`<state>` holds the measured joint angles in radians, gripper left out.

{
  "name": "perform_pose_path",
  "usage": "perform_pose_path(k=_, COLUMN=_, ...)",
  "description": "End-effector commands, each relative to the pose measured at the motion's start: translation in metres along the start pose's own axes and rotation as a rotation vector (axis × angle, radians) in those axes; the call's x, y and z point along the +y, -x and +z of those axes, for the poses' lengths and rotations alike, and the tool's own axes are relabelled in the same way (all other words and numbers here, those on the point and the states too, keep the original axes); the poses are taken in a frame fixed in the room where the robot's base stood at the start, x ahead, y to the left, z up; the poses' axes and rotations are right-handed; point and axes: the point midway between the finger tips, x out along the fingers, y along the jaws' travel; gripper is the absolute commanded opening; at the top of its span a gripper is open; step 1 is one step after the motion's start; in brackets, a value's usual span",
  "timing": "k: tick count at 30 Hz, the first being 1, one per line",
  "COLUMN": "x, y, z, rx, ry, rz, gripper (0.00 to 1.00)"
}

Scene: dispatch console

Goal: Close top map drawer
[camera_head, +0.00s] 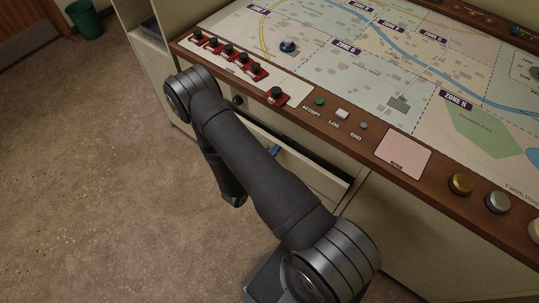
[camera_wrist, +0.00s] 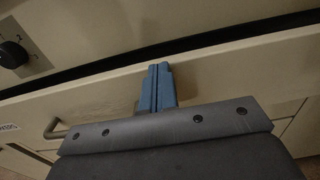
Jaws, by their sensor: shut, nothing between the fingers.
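The top map drawer is a cream drawer under the console, and its front (camera_head: 318,178) stands out from the cabinet with a dark gap behind its upper edge. In the wrist view the drawer front (camera_wrist: 235,72) runs across the picture below a dark slot. A metal handle (camera_wrist: 56,133) shows on the left, partly hidden by my gripper. My gripper (camera_wrist: 156,68) is shut and empty, with its blue fingertips together at the drawer front. I cannot tell whether they touch it. In the head view its blue tip (camera_head: 275,150) shows beside the drawer, and my arm hides part of the drawer.
The console's map top (camera_head: 330,75) overhangs the drawer with a wooden edge holding red switches (camera_head: 228,52) and buttons. A black knob (camera_wrist: 12,54) sits on the panel above the drawer at left. The floor (camera_head: 90,180) in front is clear. A green bin (camera_head: 86,18) stands far off.

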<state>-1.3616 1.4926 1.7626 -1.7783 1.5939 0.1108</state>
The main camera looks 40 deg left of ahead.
Motion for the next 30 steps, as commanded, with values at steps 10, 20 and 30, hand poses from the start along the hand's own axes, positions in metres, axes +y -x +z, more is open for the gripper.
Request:
perform_pose_path(k=10, x=0.0, y=-0.001, z=0.0, rx=0.0, ry=-0.001, rz=0.001, gripper=0.0)
perform_pose_path(k=20, x=0.001, y=0.016, z=0.0, rx=0.0, ry=0.0, rz=0.004, gripper=0.0)
perform_pose_path(k=30, x=0.001, y=0.068, z=0.0, rx=0.0, ry=0.0, rz=0.006, gripper=0.0)
